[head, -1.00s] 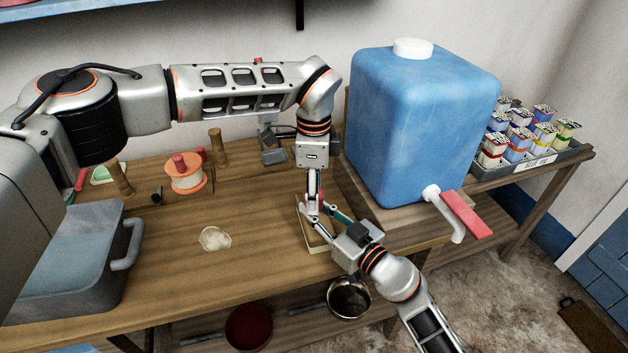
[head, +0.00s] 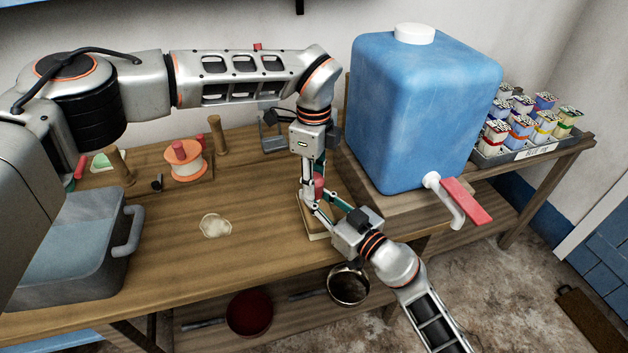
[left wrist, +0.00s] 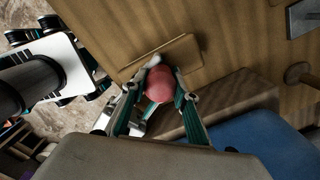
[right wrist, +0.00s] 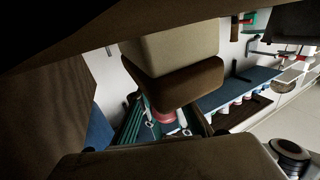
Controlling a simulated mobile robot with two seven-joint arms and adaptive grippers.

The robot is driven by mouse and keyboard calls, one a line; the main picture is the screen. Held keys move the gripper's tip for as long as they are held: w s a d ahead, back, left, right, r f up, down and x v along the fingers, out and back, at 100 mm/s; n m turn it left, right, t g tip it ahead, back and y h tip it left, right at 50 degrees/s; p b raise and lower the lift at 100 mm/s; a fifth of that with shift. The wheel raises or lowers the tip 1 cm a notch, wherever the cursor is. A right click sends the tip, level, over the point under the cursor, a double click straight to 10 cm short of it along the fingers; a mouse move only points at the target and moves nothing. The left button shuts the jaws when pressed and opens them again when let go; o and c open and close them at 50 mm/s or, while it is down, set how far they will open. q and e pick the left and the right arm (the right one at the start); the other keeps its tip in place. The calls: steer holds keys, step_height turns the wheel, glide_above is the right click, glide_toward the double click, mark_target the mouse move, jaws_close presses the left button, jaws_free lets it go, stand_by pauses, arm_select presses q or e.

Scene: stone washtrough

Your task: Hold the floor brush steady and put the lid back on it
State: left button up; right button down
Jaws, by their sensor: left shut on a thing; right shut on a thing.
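A red-pink rounded thing, which I take as the lid (left wrist: 158,85), sits between the fingers of my left gripper (head: 314,190), which points down and is shut on it. It shows as a small red patch in the head view (head: 319,187). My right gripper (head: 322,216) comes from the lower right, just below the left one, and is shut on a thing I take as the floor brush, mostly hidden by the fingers. In the right wrist view, red (right wrist: 165,117) shows between its fingers. Whether lid and brush touch, I cannot tell.
A shallow wooden tray (head: 316,236) lies under the grippers. A blue water container (head: 425,110) with a red-handled tap (head: 462,202) stands close on the right. The tabletop is clear around a pale round patch (head: 215,225).

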arm_select(q)
steer(key=m, duration=0.5)
steer(key=shift+m, duration=0.3)
steer(key=m, duration=1.9)
steer(key=shift+f+m, duration=0.1)
steer(key=shift+m, duration=0.2)
steer(key=o, duration=1.2)
